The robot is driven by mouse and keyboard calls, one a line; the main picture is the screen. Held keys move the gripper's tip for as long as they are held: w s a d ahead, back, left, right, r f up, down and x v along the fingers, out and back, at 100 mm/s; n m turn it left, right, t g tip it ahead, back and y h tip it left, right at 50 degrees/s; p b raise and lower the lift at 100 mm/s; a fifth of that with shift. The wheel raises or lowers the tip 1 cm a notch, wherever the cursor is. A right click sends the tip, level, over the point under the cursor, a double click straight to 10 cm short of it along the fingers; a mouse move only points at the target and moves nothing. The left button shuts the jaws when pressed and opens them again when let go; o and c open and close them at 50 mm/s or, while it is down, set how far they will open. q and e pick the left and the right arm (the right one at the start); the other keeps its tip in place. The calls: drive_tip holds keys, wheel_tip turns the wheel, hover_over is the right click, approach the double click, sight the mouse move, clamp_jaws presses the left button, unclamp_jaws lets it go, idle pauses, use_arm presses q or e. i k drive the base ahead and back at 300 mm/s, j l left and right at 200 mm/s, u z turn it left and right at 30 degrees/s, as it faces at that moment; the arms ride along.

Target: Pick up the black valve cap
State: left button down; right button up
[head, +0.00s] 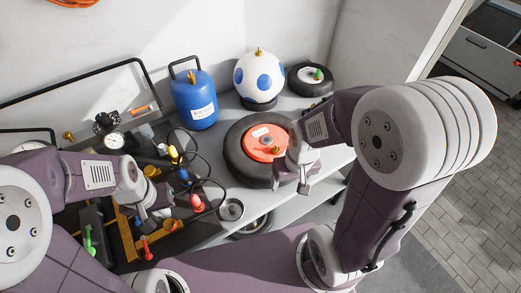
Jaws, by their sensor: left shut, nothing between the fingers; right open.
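I cannot make out a black valve cap for certain; it may be too small or hidden. A black tyre with an orange hub (262,132) lies flat on the bench, and a small brass-coloured part shows by the hub. My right gripper (292,184) is open over the tyre's right front side and hides part of it. A small round metal dish (231,209) stands in front of the tyre; its inside is too small to read. My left gripper (156,224) is shut and empty above the tool area at the left.
A blue tank (195,101), a white ball with blue spots (259,76) and a smaller wheel (309,79) stand along the back. Screwdrivers, a gauge (114,140) and black cables crowd the left side. The bench's front edge runs just before the dish.

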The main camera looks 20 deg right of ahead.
sight(231, 208)
drive_tip(key=l+u, duration=0.25)
drive_tip(key=l, duration=0.35)
drive_tip(key=l+u, duration=0.2)
drive_tip(key=l, duration=0.35)
drive_tip(key=k+l+u, duration=0.25)
drive_tip(key=l, duration=0.3)
drive_tip(key=i, duration=0.1)
